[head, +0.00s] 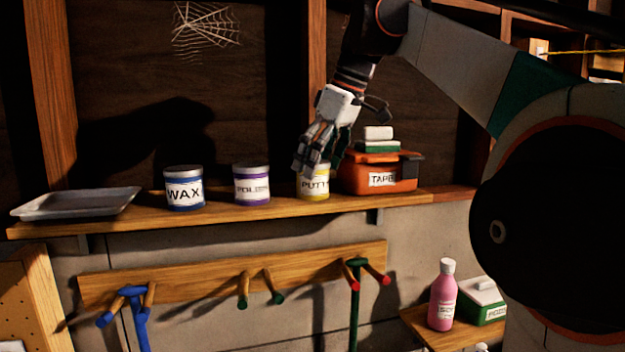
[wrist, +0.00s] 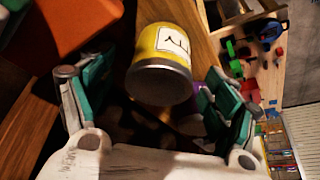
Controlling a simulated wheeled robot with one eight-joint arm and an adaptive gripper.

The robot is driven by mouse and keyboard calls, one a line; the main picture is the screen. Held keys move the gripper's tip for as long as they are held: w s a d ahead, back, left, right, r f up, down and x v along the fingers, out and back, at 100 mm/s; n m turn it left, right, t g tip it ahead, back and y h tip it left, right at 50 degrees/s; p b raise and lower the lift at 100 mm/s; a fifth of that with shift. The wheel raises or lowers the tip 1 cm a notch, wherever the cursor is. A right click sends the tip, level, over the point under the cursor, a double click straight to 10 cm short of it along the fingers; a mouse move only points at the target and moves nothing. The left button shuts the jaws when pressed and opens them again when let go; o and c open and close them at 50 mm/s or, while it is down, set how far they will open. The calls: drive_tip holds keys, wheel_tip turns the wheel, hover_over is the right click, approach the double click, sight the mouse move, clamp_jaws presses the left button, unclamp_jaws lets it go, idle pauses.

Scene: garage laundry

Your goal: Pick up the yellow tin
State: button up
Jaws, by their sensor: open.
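The yellow tin (head: 313,190), labelled PUTTY, stands on the wooden shelf between the purple-banded tin and the orange box. My gripper (head: 308,168) is above and in front of it, and its fingers hide part of the tin's top. In the wrist view the yellow tin (wrist: 166,62) shows its grey lid and white label, lying between and beyond the two green-padded fingers. My gripper (wrist: 150,115) is open, with a finger on either side and dark space between. I cannot tell whether either finger touches the tin.
The orange TAPE box (head: 382,174) stands close to the tin's right, with small blocks on top. The POLISH tin (head: 252,185), WAX tin (head: 185,188) and a grey tray (head: 76,204) line the shelf (head: 225,212) to the left. Pegs with hanging tools are below.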

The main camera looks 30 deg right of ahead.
drive_tip(key=shift+x, duration=1.8)
drive_tip(key=c, duration=1.3)
